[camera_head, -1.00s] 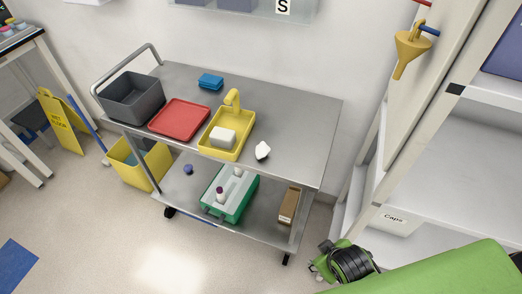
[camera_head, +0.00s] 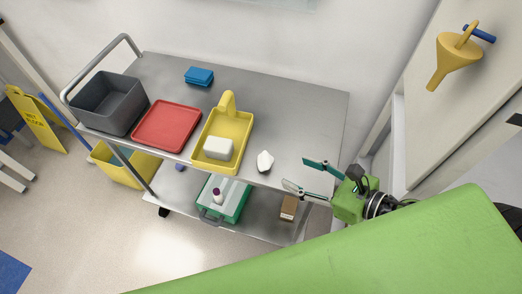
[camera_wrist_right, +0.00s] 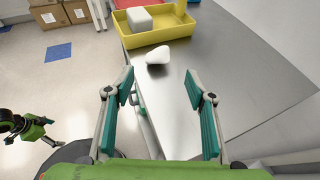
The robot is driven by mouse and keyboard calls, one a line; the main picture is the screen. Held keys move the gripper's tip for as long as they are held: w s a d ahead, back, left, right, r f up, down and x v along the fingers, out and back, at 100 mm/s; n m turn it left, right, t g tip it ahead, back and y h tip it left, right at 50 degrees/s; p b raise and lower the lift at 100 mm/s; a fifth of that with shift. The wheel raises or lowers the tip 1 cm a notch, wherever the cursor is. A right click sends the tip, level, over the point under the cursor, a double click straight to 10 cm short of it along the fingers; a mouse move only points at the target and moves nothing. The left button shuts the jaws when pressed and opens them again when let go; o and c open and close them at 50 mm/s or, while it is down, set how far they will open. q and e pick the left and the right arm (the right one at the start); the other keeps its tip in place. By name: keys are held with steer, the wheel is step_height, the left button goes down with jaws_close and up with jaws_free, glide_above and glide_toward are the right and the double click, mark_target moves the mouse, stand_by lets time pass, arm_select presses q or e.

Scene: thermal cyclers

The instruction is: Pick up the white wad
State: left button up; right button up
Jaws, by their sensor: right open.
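The white wad (camera_head: 265,161) lies on the top shelf of the metal cart (camera_head: 318,120), near its front edge, right of the yellow tray. In the right wrist view the wad (camera_wrist_right: 158,55) lies ahead of the fingers, near the shelf edge. My right gripper (camera_head: 303,175) is open and empty, at the cart's front right edge, a short way right of the wad and apart from it. Its teal finger pads (camera_wrist_right: 165,113) are spread wide in the right wrist view. My left gripper is not seen in the head view.
A yellow tray (camera_head: 242,125) holding a white block (camera_head: 218,148) stands left of the wad. A red tray (camera_head: 167,125), a grey bin (camera_head: 107,101) and blue items (camera_head: 199,76) are further left. A green caddy (camera_head: 236,200) is on the lower shelf. The shelf's right side is clear.

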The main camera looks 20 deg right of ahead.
mark_target(271, 164)
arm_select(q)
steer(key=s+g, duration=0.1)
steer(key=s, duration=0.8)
arm_select(e)
steer(key=shift+w+a+f, duration=0.15)
steer(key=shift+w+a, duration=0.15)
steer(key=shift+a, duration=0.15)
steer(key=x, duration=0.3)
steer(key=shift+w+d+p, duration=0.1)
steer(key=shift+d+p, duration=0.05)
steer(key=shift+p, duration=0.25)
steer(key=shift+w+a, duration=0.2)
steer(key=shift+p+x, duration=0.45)
steer(key=shift+x, duration=0.75)
steer(key=shift+w+a+f, duration=0.15)
steer(key=shift+w+f, duration=0.05)
steer(key=shift+f, duration=0.05)
steer(key=p+x, duration=0.2)
steer(key=x, duration=0.2)
steer(key=shift+a+f, duration=0.2)
steer(key=shift+w+a+f, duration=0.2)
steer(key=shift+w+f, duration=0.05)
steer(key=shift+w, duration=0.05)
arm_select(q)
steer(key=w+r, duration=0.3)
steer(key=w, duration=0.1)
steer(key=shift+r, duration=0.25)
